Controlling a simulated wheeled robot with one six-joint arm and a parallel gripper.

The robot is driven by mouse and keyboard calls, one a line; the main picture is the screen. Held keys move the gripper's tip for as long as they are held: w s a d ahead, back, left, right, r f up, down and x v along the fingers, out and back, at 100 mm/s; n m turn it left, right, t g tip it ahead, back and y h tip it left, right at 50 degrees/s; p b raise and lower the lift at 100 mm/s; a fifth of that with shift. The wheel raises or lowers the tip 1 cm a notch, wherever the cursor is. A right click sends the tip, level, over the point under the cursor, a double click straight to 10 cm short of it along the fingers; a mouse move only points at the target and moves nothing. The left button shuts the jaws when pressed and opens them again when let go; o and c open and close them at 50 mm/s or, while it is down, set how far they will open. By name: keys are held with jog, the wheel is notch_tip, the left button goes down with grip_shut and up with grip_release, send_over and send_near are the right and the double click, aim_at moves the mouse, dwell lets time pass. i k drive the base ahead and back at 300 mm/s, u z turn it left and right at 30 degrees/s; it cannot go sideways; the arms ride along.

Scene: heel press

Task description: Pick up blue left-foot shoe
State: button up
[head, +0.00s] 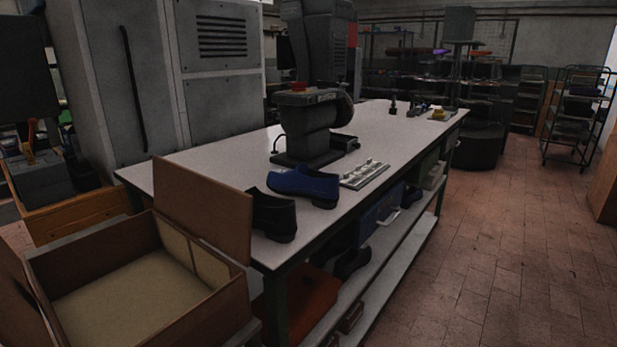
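A blue low-cut shoe (306,186) lies on its sole on the white workbench (216,159), near the bench's near right edge. Its dark opening is towards the right and its toe seems to point left, but whether it is a left-foot shoe I cannot tell. A black shoe (273,215) stands just in front of it at the bench's near corner, close to or touching it; the two overlap in the picture. My gripper is not in view.
A dark press machine (306,128) stands on the bench behind the shoes. A metal tray of small parts (364,174) lies right of the blue shoe. An open cardboard box (203,206) is at the front left. The tiled floor (500,240) on the right is clear.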

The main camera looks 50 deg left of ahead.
aim_at(303, 181)
jog(key=u, duration=0.65)
jog(key=i, duration=1.05)
jog(key=u, duration=0.9)
